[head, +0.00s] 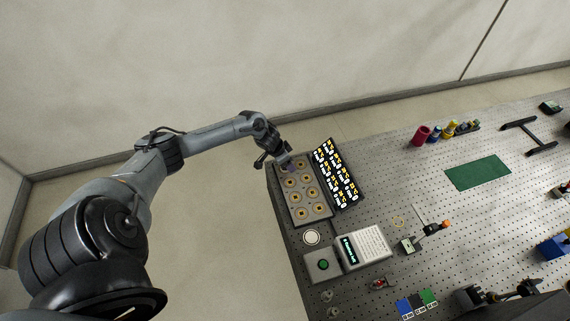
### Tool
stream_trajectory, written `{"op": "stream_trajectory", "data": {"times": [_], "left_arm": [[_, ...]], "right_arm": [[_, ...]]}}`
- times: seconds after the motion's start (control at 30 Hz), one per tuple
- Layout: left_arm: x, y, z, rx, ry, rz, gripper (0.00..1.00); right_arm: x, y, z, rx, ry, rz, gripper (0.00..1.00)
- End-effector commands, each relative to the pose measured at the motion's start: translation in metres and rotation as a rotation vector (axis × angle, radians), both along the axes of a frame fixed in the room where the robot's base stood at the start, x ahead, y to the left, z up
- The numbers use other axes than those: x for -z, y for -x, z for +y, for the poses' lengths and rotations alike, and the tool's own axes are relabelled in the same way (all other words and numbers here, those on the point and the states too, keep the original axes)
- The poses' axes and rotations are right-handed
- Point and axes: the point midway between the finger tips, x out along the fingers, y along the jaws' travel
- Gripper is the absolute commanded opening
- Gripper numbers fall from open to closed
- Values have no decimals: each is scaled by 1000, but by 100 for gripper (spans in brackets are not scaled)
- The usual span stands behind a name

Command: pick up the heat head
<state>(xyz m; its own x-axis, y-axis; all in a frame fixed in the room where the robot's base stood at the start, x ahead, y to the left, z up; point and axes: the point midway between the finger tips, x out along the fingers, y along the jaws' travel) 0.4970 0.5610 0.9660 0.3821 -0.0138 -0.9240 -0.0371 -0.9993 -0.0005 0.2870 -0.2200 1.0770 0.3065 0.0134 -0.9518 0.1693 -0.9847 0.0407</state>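My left gripper (287,163) is over the far left corner of a grey tray (283,207) with several round gold-ringed sockets. A small purplish part (291,168) shows at its fingertips, too small to tell whether it is held. I cannot tell which thing is the heat head; the gripper and its wrist hide part of the tray's far end. Dark parts of my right gripper (492,296) show at the bottom right edge, too unclear to tell its opening.
A black panel of labels (335,174) stands beside the tray. A box with a green button (323,264), a white disc (311,237) and a text panel (365,246) are nearer. A green mat (478,173), red cylinder (419,135) and black stand (528,136) lie right. The perforated bench between is mostly clear.

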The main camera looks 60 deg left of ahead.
Motion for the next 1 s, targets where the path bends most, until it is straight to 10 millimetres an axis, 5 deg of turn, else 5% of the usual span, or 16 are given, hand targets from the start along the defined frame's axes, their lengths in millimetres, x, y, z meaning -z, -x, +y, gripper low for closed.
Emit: {"op": "stream_trajectory", "data": {"times": [0.27,0.7,1.0], "left_arm": [[2,-1,0,1,0,0,67],[2,-1,0,1,0,0,0],[-1,-1,0,1,-1,-2,0]], "right_arm": [[0,0,1,4,-5,0,0],[0,0,3,7,-12,0,0],[0,0,2,6,-10,1,0]]}}
